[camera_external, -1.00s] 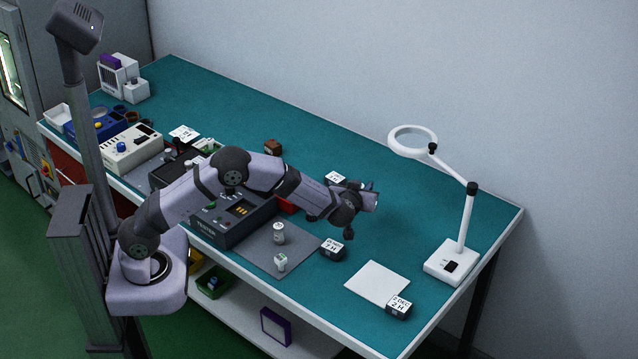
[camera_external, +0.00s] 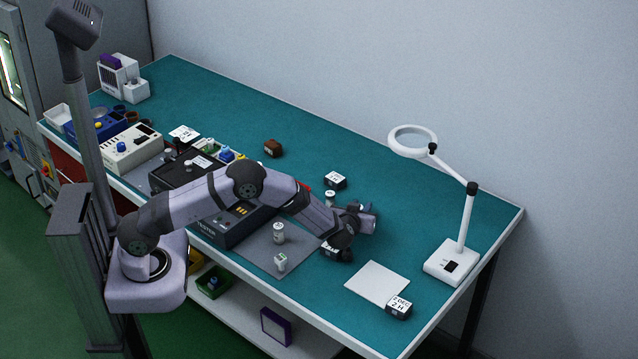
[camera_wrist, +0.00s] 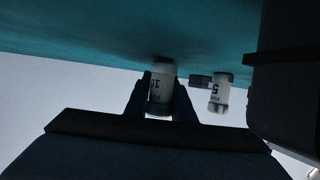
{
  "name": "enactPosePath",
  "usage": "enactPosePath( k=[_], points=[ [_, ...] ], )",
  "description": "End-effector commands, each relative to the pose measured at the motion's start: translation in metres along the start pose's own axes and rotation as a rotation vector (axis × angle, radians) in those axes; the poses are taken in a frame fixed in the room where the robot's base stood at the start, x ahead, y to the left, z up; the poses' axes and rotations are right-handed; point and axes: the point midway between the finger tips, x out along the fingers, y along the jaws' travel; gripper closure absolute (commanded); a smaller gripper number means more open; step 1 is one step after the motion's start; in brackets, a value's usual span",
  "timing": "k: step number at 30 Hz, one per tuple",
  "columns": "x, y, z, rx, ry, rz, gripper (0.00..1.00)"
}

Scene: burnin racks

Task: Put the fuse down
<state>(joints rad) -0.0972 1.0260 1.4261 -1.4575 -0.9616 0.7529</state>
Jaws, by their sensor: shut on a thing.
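In the wrist view, my gripper (camera_wrist: 160,98) is shut on a fuse (camera_wrist: 161,88), a white cylinder with a dark "10" print. One finger is on each side of it. A second white fuse (camera_wrist: 220,92), printed "5", is to its right, apart from my gripper. In the external view, my gripper (camera_external: 343,252) is low over the teal bench, just right of the grey mat (camera_external: 250,254). It partly covers a dark block with a white label (camera_external: 328,250). The held fuse is hidden there, and I cannot tell whether it touches the bench.
Two small white items stand on the mat, a cylinder (camera_external: 279,233) and a fuse-like piece (camera_external: 281,262). A dark tester box (camera_external: 222,232) is to the left. A white pad (camera_external: 378,283) and magnifier lamp (camera_external: 452,262) are to the right.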

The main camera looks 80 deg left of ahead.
Motion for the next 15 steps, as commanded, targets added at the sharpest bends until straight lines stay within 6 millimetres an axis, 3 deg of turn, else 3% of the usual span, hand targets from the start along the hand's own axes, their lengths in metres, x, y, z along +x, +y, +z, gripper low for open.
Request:
enactPosePath(
  k=[8, 9, 11, 15],
  points=[
    [0.0013, -0.0001, 0.0032, 0.000, 0.000, 0.000, 1.00],
    [0.0013, -0.0001, 0.0031, 0.000, 0.000, 0.000, 0.73],
    [0.0011, -0.0001, 0.0027, 0.000, 0.000, 0.000, 0.59],
    [0.0011, -0.0001, 0.0026, 0.000, 0.000, 0.000, 0.59]
  ],
)
